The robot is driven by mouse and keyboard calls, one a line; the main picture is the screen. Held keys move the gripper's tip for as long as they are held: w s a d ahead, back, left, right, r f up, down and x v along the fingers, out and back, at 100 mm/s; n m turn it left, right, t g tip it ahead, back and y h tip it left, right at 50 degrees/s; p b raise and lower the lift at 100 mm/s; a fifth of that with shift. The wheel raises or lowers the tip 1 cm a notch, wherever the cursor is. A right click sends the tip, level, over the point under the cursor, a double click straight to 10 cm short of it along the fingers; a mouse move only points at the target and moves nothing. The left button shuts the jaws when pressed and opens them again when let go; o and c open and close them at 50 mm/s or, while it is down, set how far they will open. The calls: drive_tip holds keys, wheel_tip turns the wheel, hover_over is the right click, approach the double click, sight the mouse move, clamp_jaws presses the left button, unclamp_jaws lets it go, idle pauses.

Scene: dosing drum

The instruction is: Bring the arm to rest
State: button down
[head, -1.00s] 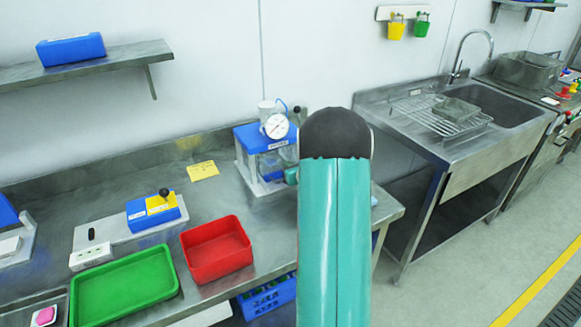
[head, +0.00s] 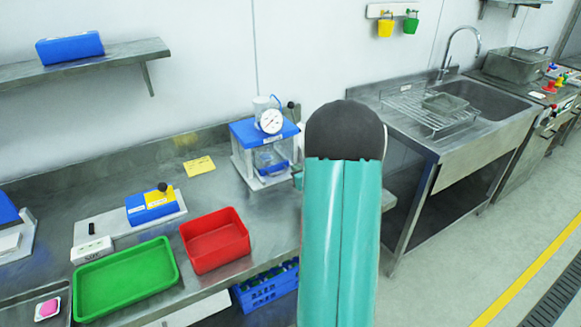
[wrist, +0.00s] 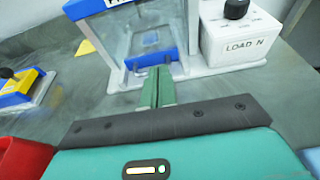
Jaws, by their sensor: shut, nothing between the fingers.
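My gripper (wrist: 157,88) shows in the wrist view with its two green fingers together and nothing between them. The fingertips appear in front of a blue-topped press-like device with a clear chamber (wrist: 146,42); I cannot tell whether they touch it. In the head view that device, with a dial gauge (head: 270,121) on top, stands on the steel bench just left of my teal arm. The arm hides most of the gripper there. A white box marked "LOAD N" (wrist: 238,42) with a black knob stands right of the device in the wrist view.
A red tray (head: 215,240), a green tray (head: 125,280) and a blue-and-yellow switch unit (head: 152,205) lie on the bench to the left. A blue crate (head: 267,286) is below it. A steel sink unit (head: 470,140) stands to the right, with floor in front.

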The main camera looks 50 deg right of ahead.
drive_tip(key=v, duration=0.5)
drive_tip(key=shift+a, duration=0.1)
drive_tip(key=w+a+r+n+g+y, duration=0.1)
drive_tip(key=a+r+n+y, duration=0.2)
drive_tip(key=a+n, duration=0.5)
drive_tip(key=w+a+r+n+g+y, duration=0.1)
drive_tip(key=a+r+n+y, duration=0.25)
drive_tip(key=a, duration=0.75)
drive_tip(key=w+a+r+n+g+y, duration=0.1)
drive_tip(key=a+r+n+y, duration=0.2)
drive_tip(key=a+n, duration=0.5)
drive_tip(key=s+a+r+n+g, duration=0.1)
drive_tip(key=s+a+n+g, duration=0.2)
drive_tip(key=s+a+n, duration=0.3)
drive_tip(key=s+a+r+n+g, duration=0.1)
drive_tip(key=s+a+n+g, duration=0.2)
drive_tip(key=a, duration=0.6)
drive_tip(key=s+r+n+h, duration=0.2)
drive_tip(key=s+n+h, duration=0.3)
drive_tip(key=s+n, duration=0.4)
drive_tip(key=shift+s+a+n+t, duration=0.3)
drive_tip(key=shift+s+a+n, duration=0.1)
drive_tip(key=shift+n, duration=0.45)
